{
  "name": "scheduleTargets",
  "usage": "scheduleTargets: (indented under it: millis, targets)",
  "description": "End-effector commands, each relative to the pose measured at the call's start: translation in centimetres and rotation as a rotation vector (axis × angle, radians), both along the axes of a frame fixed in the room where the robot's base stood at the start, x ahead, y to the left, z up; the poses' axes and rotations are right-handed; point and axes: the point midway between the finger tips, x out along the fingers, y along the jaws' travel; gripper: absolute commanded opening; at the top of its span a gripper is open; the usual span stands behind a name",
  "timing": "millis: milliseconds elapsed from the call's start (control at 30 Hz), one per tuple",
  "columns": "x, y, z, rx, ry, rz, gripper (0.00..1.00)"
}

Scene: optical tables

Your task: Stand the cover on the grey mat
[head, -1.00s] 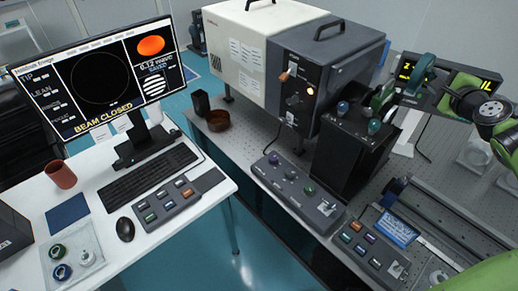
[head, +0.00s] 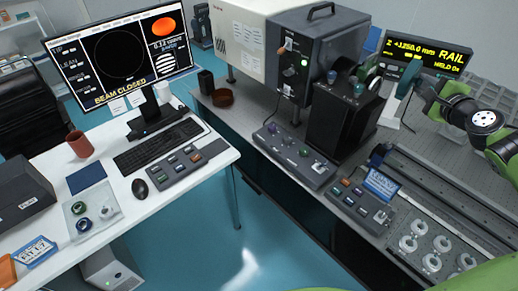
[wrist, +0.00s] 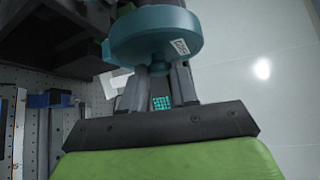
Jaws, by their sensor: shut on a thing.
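My gripper (wrist: 160,90) is shut on a teal round cover (wrist: 155,35) with a small white label, which fills the top of the wrist view. In the head view the cover (head: 409,78) is a teal disc seen nearly edge-on, held in the air before the yellow-lettered display. I cannot tell which is the task's mat. Both are far left of my gripper.
The white desk (head: 190,190) also holds a monitor (head: 105,60), keyboard (head: 158,142), mouse (head: 140,188), red-brown cup (head: 79,144) and blue mat (head: 86,179). A black housing (head: 340,115) stands close left of the cover. A floor gap separates desk and optical table.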

Motion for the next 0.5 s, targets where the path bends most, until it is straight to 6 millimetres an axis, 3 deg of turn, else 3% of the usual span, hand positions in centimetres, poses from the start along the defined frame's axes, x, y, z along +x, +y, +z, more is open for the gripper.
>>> scheduleTargets:
  millis: [333, 500]
  targets:
    - [-2.3, 7.3, -5.8, 0.007, 0.002, 0.220, 0.00]
    - [-4.2, 13.5, -10.5, 0.011, 0.003, 0.407, 0.00]
